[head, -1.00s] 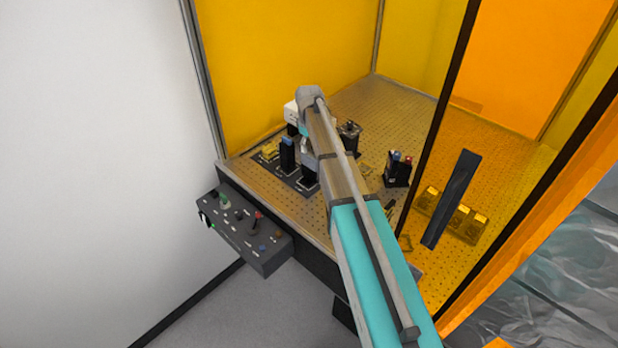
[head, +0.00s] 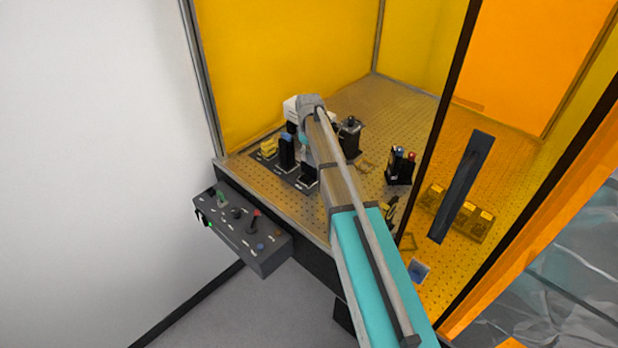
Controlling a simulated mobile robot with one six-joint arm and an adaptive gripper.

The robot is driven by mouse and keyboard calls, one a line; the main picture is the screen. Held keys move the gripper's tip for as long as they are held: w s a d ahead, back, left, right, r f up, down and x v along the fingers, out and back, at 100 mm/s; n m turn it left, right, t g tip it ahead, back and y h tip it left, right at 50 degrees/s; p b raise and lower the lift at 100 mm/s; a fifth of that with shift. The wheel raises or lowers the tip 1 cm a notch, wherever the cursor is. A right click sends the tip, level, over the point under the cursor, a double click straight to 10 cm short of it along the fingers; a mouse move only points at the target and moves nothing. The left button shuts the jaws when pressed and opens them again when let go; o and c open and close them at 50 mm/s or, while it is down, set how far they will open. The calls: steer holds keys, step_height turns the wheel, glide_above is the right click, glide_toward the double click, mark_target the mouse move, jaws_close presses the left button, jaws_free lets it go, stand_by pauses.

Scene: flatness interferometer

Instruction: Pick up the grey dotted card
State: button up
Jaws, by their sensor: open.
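I cannot make out a grey dotted card in the head view. A small flat square (head: 419,271), bluish with a pale edge, lies at the bench's front right beside my arm; it is too small to tell any dots. My arm reaches from the bottom right over the perforated bench (head: 400,110), its wrist above the back left devices. My gripper is hidden behind my own arm, so neither its fingers nor anything between them shows.
Yellow and orange panels enclose the bench, with a dark post at right. A blue-topped black block (head: 287,152), a black cylinder device (head: 350,136), a holder with blue and red tops (head: 401,166) and gold blocks (head: 458,214) stand there. A control box (head: 243,232) juts out front left.

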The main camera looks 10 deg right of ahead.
steer(key=shift+f, duration=0.15)
stand_by(0.5)
jaws_close()
